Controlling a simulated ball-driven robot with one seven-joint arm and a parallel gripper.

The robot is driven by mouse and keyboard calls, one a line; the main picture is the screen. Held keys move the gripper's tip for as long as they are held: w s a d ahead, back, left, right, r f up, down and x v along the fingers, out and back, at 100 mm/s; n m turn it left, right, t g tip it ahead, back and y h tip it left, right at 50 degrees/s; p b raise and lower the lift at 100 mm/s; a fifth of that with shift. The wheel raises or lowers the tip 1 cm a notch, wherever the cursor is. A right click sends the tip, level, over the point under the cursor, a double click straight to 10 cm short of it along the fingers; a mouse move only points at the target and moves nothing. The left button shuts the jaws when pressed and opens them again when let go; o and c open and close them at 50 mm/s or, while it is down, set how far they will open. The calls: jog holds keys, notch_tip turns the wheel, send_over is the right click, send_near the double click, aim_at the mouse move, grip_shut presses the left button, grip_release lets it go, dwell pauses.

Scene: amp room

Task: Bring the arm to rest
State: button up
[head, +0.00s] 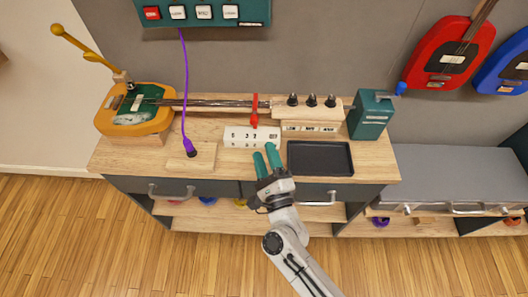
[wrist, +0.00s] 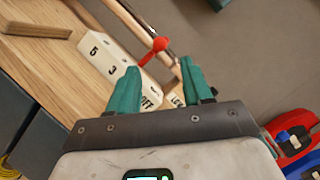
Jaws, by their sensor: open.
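My gripper (head: 267,160) has teal fingers and hangs over the front of the wooden workbench (head: 120,160) in the head view. The fingers are apart with nothing between them. In the wrist view my gripper (wrist: 160,92) also shows open and empty. Ahead of the fingertips is a white number panel (head: 240,136) with a red lever (head: 254,115) standing upright above it. In the wrist view the red lever's knob (wrist: 160,44) lies just beyond the fingers. I cannot tell whether a fingertip touches the panel.
A black tray (head: 320,158) lies just right of my gripper. A yellow stringed instrument (head: 150,110) lies at the left, with a purple cable (head: 185,90) near it. A teal box (head: 370,115) stands at the right end. Red and blue guitars hang on the wall. The floor in front is clear.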

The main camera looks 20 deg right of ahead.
dwell(0.4)
jog(key=n+y, duration=0.1)
jog(key=a+n+y, duration=0.1)
jog(key=n, duration=0.1)
jog(key=shift+s, duration=0.1)
jog(key=s+d+f+n+g+y, duration=0.1)
jog(key=s+f+n+g+y, duration=0.15)
jog(key=s+n+g, duration=0.4)
jog(key=s+d+f+n+g+y, duration=0.1)
jog(key=s+f+n+g, duration=0.25)
jog(key=n, duration=0.65)
jog(key=s+d+n+g+h, duration=0.2)
jog(key=s+d+g, duration=0.2)
jog(key=s, duration=0.5)
jog(key=s+d+n+g+h, duration=0.2)
jog(key=s+d+g, duration=0.3)
jog(key=s+d, duration=0.4)
jog(key=shift+s+f+n+h, duration=0.2)
jog(key=shift+s+n+h, duration=0.15)
jog(key=shift+s+h, duration=0.1)
jog(key=shift+c, duration=0.3)
